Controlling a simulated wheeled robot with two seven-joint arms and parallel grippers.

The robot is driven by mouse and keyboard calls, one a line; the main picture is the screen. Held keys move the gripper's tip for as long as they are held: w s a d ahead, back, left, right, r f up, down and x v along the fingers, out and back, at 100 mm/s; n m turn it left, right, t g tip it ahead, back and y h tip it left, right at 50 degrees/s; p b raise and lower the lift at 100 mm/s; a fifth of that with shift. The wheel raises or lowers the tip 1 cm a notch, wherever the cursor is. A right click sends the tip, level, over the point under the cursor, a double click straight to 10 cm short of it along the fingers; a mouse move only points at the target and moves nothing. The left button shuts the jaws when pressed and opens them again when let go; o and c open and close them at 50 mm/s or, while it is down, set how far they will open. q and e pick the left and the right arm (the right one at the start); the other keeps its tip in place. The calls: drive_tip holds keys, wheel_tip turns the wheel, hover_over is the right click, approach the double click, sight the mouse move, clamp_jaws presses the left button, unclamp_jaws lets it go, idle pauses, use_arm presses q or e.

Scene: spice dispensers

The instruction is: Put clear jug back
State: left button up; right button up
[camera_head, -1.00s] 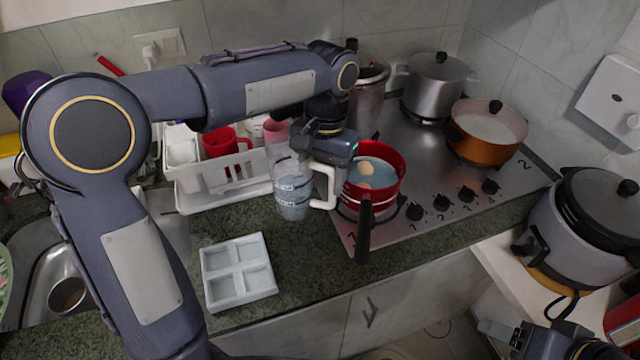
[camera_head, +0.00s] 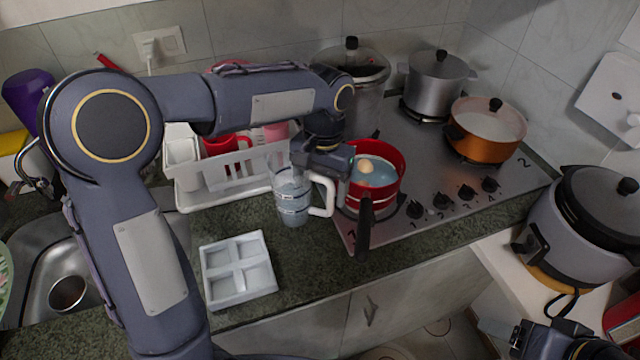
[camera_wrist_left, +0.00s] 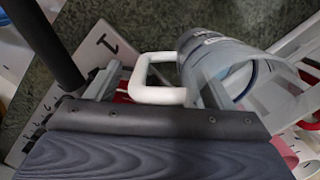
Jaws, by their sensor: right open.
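The clear jug (camera_head: 293,203) with a white handle (camera_head: 325,194) stands upright, or nearly so, over the counter in front of the white rack. I cannot tell whether its base touches the counter. My left gripper (camera_head: 322,160) is at the handle and hides part of the jug's top. In the left wrist view the white handle (camera_wrist_left: 158,95) lies between the spread fingers (camera_wrist_left: 160,92), with a gap at each side. The jug body (camera_wrist_left: 215,60) is just right of it. My right gripper (camera_head: 500,332) is open and empty at the bottom right.
The red pot (camera_head: 385,160) is close right of the jug on the stove (camera_head: 430,180). The white rack (camera_head: 200,198) with cups is behind. A white divided tray (camera_head: 238,268) lies in front left. The counter between tray and stove is clear.

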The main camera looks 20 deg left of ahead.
use_arm(q)
drive_tip(key=r, duration=0.6)
drive_tip(key=shift+w+d+r, duration=0.1)
drive_tip(key=shift+w+r, duration=0.25)
drive_tip(key=shift+r, duration=0.55)
drive_tip(key=s+a+n+t+h, duration=0.25)
drive_tip(key=s+a, duration=0.45)
drive_tip(key=s, duration=0.5)
drive_tip(key=s+f+n+t+h, duration=0.1)
drive_tip(key=s+f+t, duration=0.3)
drive_tip(key=s, duration=0.5)
drive_tip(key=shift+s+d+f, duration=0.15)
drive_tip(key=shift+d+f, duration=0.15)
drive_tip(key=shift+f, duration=0.95)
drive_tip(key=shift+n+h, duration=0.25)
